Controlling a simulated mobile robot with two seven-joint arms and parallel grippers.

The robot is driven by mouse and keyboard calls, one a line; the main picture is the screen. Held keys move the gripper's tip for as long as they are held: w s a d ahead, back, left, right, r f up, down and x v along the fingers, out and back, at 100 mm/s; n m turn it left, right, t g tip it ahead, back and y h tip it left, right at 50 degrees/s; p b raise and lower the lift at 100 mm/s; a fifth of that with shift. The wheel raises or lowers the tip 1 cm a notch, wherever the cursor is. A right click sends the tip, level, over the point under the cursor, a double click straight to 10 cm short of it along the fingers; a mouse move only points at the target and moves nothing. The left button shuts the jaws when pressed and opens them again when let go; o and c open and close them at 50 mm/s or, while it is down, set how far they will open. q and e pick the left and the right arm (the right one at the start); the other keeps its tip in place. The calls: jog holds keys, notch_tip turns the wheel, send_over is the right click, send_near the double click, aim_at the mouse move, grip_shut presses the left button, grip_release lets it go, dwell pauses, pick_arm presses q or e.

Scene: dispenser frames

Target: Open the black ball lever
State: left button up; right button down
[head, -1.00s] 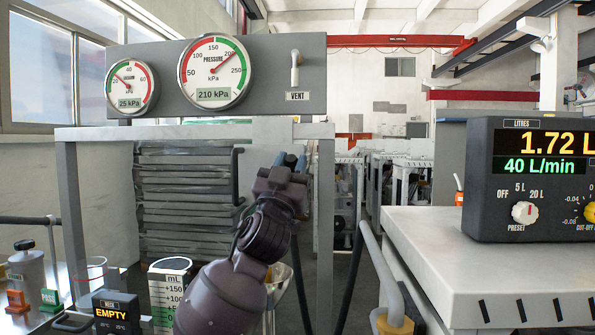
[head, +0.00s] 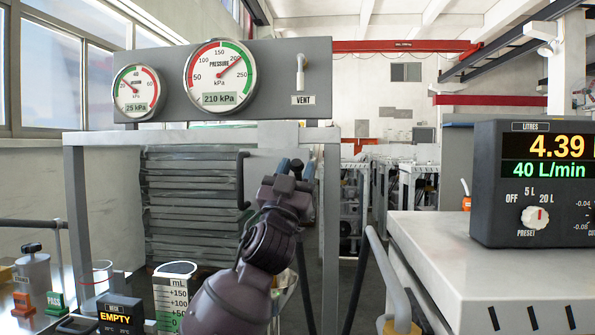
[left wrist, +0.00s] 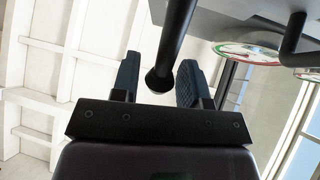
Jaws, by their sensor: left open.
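The black ball lever (left wrist: 179,30) is a dark rod with a ball at its end, coming down from the top of the left wrist view. My left gripper (left wrist: 158,68) is open, with one dark blue finger on each side of the ball end. Whether either finger touches the ball I cannot tell. In the head view my left gripper (head: 290,168) is raised in front of the metal frame, below the gauge panel; its wrist hides most of the lever there. My right gripper is not in view.
The gauge panel (head: 270,102) has two round gauges and a white vent lever (head: 299,72). A metering box (head: 505,225) reading 4.39 stands on a white bench (head: 450,262) at right. A measuring jug (head: 172,292) and bottles stand at lower left.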

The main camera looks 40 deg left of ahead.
pick_arm(q)
jog(key=v, duration=1)
jog(key=shift+s, duration=0.15)
jog(key=shift+f, duration=0.1)
